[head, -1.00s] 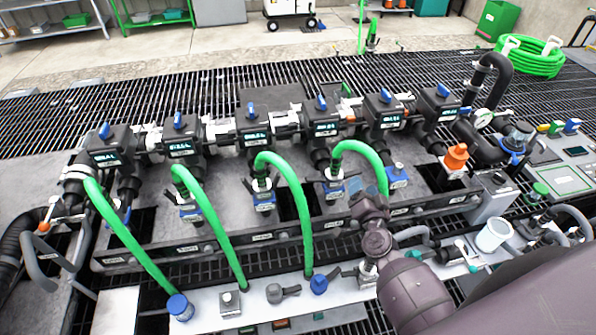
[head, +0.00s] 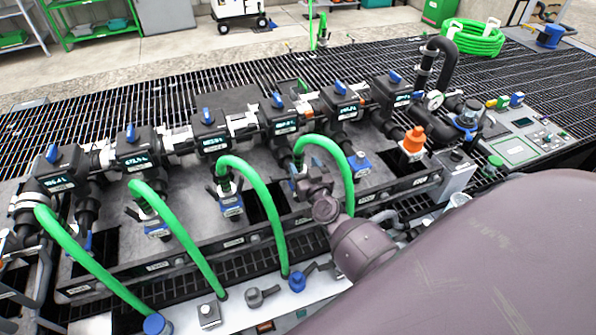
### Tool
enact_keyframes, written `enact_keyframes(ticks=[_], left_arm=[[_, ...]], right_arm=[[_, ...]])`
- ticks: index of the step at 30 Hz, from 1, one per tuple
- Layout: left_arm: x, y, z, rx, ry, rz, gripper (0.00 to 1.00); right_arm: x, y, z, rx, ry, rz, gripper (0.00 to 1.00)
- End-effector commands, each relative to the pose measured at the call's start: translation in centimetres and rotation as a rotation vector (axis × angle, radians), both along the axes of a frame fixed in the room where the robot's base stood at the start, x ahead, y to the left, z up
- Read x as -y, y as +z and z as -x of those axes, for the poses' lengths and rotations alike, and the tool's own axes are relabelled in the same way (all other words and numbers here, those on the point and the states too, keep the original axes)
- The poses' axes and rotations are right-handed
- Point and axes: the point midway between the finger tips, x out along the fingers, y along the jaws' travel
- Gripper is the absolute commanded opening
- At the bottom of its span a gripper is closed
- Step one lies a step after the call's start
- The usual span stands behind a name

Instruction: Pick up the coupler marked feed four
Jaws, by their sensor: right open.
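Several blue couplers sit at the ports below the black valves; I cannot read their markings, so I cannot tell which is feed four. One blue coupler (head: 231,206) is under the third valve from the left, another (head: 157,229) under the second, and another (head: 360,161) stands right of my gripper. My right gripper (head: 308,182) is open, low in front of the fourth valve (head: 282,116), near that port. My gripper and wrist hide much of that port and the lower end of the arched green hose (head: 335,150). My left gripper is out of view.
Green hoses (head: 262,200) arch from the manifold toward the white front shelf (head: 190,318), close to my right arm. An orange cap (head: 414,138) and a control panel (head: 522,142) are to the right. Open grating (head: 150,105) lies behind the manifold.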

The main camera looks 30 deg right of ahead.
Motion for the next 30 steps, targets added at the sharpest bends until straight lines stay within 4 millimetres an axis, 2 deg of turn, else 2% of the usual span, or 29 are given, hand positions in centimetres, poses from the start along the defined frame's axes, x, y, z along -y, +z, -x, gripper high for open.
enact_keyframes(ticks=[5, 15, 25, 30], left_arm=[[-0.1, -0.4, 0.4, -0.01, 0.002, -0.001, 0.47], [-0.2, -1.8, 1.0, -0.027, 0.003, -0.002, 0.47], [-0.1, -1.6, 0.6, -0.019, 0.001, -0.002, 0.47], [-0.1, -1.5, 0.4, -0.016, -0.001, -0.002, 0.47]], right_arm=[[0.3, 0.1, -1.0, 0.001, 0.0, 0.0, 0.59], [1.5, 0.1, -4.9, -0.001, 0.0, 0.0, 0.59], [1.6, 0.3, -5.3, 0.0, 0.0, -0.001, 0.59], [1.5, 0.3, -5.3, 0.0, 0.0, -0.001, 0.33]])
